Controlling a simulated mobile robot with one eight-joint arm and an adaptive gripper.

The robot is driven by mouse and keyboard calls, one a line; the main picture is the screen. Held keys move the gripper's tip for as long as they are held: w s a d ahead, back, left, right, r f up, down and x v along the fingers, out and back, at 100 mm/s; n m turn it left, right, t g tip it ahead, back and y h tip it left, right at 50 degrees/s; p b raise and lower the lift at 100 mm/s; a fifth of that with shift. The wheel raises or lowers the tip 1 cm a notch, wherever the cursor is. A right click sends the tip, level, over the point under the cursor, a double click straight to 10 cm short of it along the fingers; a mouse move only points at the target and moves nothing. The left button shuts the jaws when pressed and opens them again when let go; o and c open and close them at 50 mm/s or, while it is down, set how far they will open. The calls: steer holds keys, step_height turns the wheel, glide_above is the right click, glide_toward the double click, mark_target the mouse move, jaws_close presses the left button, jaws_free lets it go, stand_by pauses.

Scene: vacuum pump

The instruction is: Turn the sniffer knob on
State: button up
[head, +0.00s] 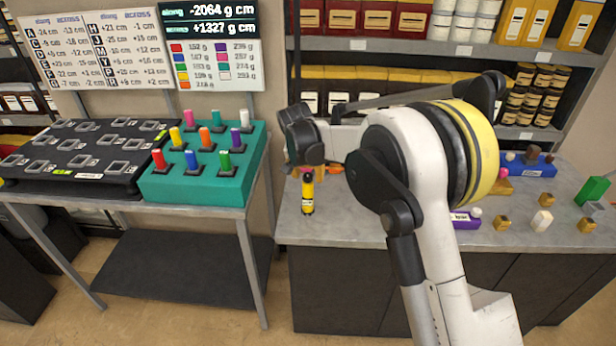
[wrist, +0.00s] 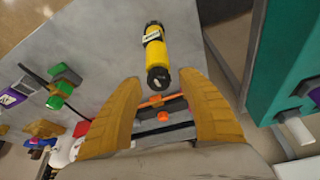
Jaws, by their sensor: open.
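A yellow cylinder with black ends and a white label (head: 308,193) stands or lies on the grey counter below my gripper; it may be the sniffer. In the wrist view the cylinder (wrist: 154,48) is just beyond my fingertips, one black end facing them. My gripper (wrist: 160,82) is open, its two tan fingers spread wide with nothing held between them. A small orange piece (wrist: 163,117) on a dark, orange-striped part shows between the fingers; I cannot tell whether it is a knob. In the head view my arm hides much of this area.
The grey counter (head: 345,226) has small blocks and a purple labelled item (head: 465,219) on its right. A teal box with coloured pegs (head: 246,172) stands on the left table, and also shows at the right of the wrist view (wrist: 281,50). Stocked shelves stand behind.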

jaws_close()
steer(key=shift+n, duration=0.4)
steer(key=n+y, duration=0.1)
steer(key=n, duration=0.3)
steer(key=shift+y, duration=0.4)
steer(key=n+y+p, duration=0.1)
steer(key=n, duration=0.3)
steer(key=shift+y, duration=0.4)
steer(key=n+g+y, duration=0.1)
steer(key=n, duration=0.3)
steer(key=shift+n, duration=0.4)
steer(key=n+g, duration=0.2)
steer(key=n, duration=0.2)
steer(key=shift+s+a+y+p, duration=0.1)
steer(key=shift+y+p, duration=0.3)
steer(key=shift+n, duration=0.3)
